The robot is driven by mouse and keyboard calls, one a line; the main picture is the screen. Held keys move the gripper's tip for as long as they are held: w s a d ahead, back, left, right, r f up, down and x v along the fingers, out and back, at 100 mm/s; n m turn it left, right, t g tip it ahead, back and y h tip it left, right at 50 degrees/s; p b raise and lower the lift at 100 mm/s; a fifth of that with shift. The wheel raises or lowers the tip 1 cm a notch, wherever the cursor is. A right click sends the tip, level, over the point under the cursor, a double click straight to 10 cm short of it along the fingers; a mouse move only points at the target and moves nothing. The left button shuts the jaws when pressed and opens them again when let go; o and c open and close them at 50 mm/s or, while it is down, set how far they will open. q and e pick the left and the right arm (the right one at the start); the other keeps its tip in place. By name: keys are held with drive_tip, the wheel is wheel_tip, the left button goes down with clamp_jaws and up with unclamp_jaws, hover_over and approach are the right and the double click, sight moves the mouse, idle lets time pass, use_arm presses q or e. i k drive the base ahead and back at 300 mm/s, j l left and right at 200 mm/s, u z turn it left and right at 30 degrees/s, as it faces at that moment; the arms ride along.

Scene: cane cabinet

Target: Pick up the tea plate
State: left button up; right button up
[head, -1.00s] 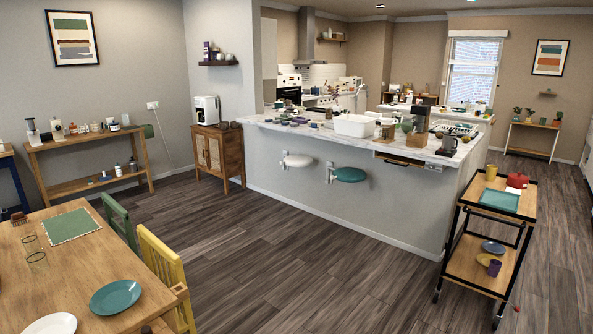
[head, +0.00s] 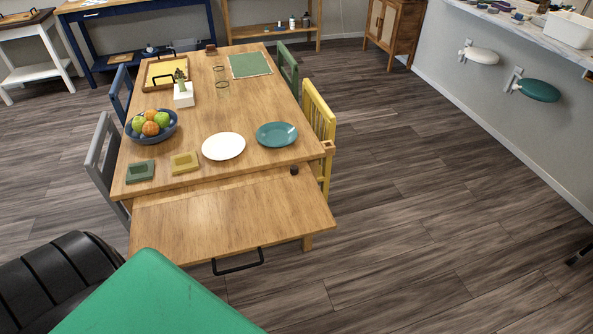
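Two round plates lie flat on the wooden dining table (head: 190,212) in the head view. One is a teal plate (head: 277,135) near the table's right edge. The other is a white plate (head: 224,146) just left of it, with a small gap between them. I cannot tell from the picture which one is called the tea plate. Both are uncovered and nothing touches them. Neither of my grippers shows in this view.
A fruit bowl (head: 151,128), small green and yellow dishes (head: 184,163) and a wooden tray (head: 165,74) share the table. A yellow chair (head: 318,115) stands close at its right. A green surface (head: 155,300) fills the bottom foreground. The floor at right (head: 440,220) is clear.

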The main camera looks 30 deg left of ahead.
sight(221, 146)
drive_tip(key=i+u, duration=0.1)
drive_tip(key=u, duration=2.05)
drive_tip(key=i+l+u, duration=0.2)
drive_tip(key=l+u, duration=0.2)
drive_tip(key=l, duration=0.4)
drive_tip(key=l+u, duration=0.35)
drive_tip(key=l, duration=0.5)
drive_tip(key=l+u, duration=0.4)
drive_tip(key=l, duration=0.5)
